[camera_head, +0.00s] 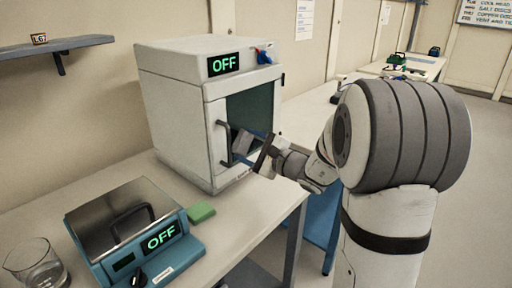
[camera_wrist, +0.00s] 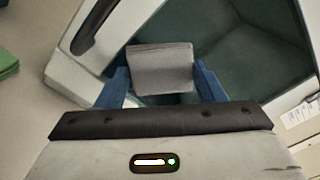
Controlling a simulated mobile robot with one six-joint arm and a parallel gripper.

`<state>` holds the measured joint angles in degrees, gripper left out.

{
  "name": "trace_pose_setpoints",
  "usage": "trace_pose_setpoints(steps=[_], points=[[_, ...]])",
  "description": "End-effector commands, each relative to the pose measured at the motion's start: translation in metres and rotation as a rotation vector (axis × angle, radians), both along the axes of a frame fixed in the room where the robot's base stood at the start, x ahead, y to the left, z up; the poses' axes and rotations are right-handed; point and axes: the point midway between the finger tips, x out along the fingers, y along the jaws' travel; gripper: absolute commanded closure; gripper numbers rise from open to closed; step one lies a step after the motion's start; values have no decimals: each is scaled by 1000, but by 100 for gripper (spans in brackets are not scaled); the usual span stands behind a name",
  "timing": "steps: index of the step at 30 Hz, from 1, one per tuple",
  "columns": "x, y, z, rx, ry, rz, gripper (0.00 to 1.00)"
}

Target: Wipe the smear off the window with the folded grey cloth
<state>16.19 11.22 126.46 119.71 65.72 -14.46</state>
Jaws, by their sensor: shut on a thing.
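The folded grey cloth (camera_wrist: 160,68) is between the blue fingers of my gripper (camera_wrist: 160,84) in the wrist view. In the head view the cloth (camera_head: 239,141) is at the front of the white cabinet (camera_head: 180,110), by its dark green window (camera_head: 262,108). My gripper (camera_head: 250,147) is shut on the cloth. In the wrist view the window (camera_wrist: 255,45) lies behind and to the right of the cloth. I cannot tell whether the cloth touches the glass. I cannot make out a smear; the cloth and gripper hide part of the window.
A dark door handle (camera_head: 222,143) is just left of the cloth. The cabinet display (camera_head: 223,64) reads OFF.

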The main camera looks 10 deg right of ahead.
Motion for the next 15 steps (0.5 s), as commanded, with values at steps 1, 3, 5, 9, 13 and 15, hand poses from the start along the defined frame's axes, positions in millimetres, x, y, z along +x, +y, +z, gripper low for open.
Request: trace_pose_setpoints(steps=[1, 3, 5, 9, 13, 15], points=[[-1, 2, -1, 0, 0, 1, 56], [-2, 3, -1, 0, 1, 1, 56], [-2, 3, 0, 0, 1, 1, 56], [-2, 2, 0, 0, 1, -1, 56], [-5, -1, -1, 0, 0, -3, 56], [-10, -5, -1, -1, 0, -4, 56]])
